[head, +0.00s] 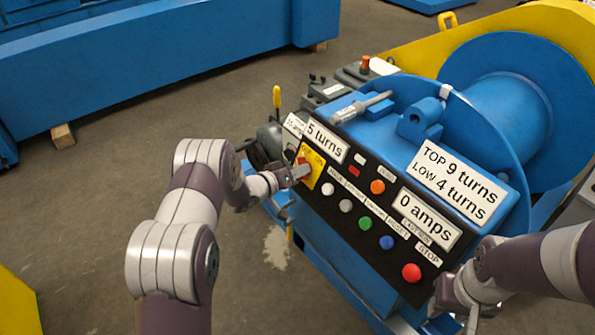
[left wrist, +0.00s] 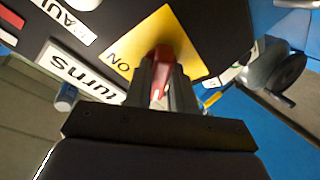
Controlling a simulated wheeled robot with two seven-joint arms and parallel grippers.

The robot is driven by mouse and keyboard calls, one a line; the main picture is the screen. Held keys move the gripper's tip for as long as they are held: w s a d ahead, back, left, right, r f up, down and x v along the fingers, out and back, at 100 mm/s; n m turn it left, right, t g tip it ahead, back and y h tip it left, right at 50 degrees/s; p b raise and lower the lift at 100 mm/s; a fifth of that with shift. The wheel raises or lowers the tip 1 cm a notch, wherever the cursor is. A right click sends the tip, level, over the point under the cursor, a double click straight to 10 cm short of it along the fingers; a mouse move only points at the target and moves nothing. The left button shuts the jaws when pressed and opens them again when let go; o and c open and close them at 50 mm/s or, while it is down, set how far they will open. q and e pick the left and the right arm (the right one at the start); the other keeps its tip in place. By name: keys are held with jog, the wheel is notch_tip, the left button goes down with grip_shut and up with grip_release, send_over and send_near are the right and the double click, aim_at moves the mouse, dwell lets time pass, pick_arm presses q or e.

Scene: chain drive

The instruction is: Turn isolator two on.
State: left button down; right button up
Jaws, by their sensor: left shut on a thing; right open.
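A yellow isolator plate (head: 314,171) with a red rotary handle (head: 301,161) is at the upper left end of the black control panel. My left gripper (head: 299,171) is shut on this handle. The left wrist view shows the red handle (left wrist: 164,62) between the two dark fingers, with the word ON on the yellow plate (left wrist: 128,48) beside it. The fingers hide much of the handle, and I cannot read which isolator number it is. My right gripper (head: 458,306) is open and empty near the panel's lower right end, partly cut off.
The black panel (head: 340,222) carries several buttons, including a green one (head: 365,223) and a red stop button (head: 411,272). White labels read "5 turns" (head: 326,140) and "0 amps" (head: 429,217). A blue drum (head: 520,90) stands behind. Open floor lies left.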

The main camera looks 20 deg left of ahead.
pick_arm(q)
jog(key=m+h+b, duration=0.1)
jog(key=m, duration=0.3)
jog(key=shift+a+f, duration=0.1)
jog(key=shift+a, duration=0.05)
jog(key=shift+w+a+m+g+h+b, duration=0.1)
jog(key=shift+m+g+h+b, duration=0.4)
jog(key=shift+m, duration=2.15)
jog(key=shift+w+a+m+g+h+b, duration=0.1)
jog(key=shift+m+g+h+b, duration=0.35)
jog(key=shift+m, duration=2.15)
jog(key=shift+w+a+m+g+h+b, duration=0.1)
jog(key=shift+m+g+h+b, duration=0.4)
jog(key=shift+m, duration=2.15)
jog(key=c, duration=1)
grip_release()
jog(key=shift+d, duration=0.1)
jog(key=shift+c, duration=0.2)
